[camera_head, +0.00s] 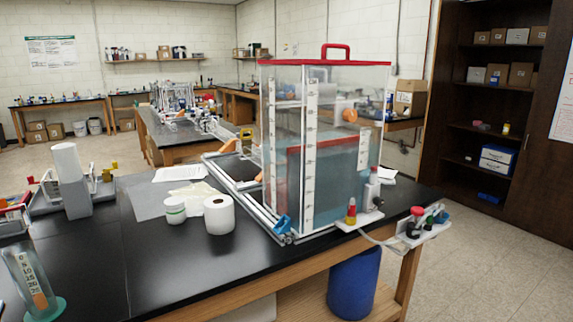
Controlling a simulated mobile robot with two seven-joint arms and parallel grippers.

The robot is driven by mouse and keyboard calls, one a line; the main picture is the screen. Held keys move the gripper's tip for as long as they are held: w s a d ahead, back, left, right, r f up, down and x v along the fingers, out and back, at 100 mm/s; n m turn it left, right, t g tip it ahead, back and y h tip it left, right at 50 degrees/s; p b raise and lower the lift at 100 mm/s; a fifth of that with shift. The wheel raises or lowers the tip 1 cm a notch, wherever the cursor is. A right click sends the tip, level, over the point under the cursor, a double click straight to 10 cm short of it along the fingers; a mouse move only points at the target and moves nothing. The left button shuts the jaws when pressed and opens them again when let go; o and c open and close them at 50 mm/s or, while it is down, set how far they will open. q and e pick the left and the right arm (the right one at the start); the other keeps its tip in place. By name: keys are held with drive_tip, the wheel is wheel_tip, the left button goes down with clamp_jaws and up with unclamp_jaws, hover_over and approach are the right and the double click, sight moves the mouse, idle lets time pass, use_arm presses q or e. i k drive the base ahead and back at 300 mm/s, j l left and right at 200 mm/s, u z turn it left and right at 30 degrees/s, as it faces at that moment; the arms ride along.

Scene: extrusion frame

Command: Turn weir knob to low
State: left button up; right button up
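A clear tank (335,90) with a red-rimmed lid and red handle stands on the black bench, part filled with bluish water. A round orange knob (350,115) shows on the tank's upper right side. It may be the weir knob; its setting is too small to read. A red-edged panel (292,165) stands inside the tank. A small red and yellow part (351,211) sits on a white plate at the tank's front right corner. Neither of my grippers is in view.
A white roll (219,214) and a white jar (175,210) stand left of the tank. A control box with coloured knobs (424,224) sits at the bench's right corner. A graduated cylinder (30,280) stands front left. A blue drum (354,284) is below.

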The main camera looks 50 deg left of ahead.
sight(349, 116)
drive_tip(key=u, duration=1.3)
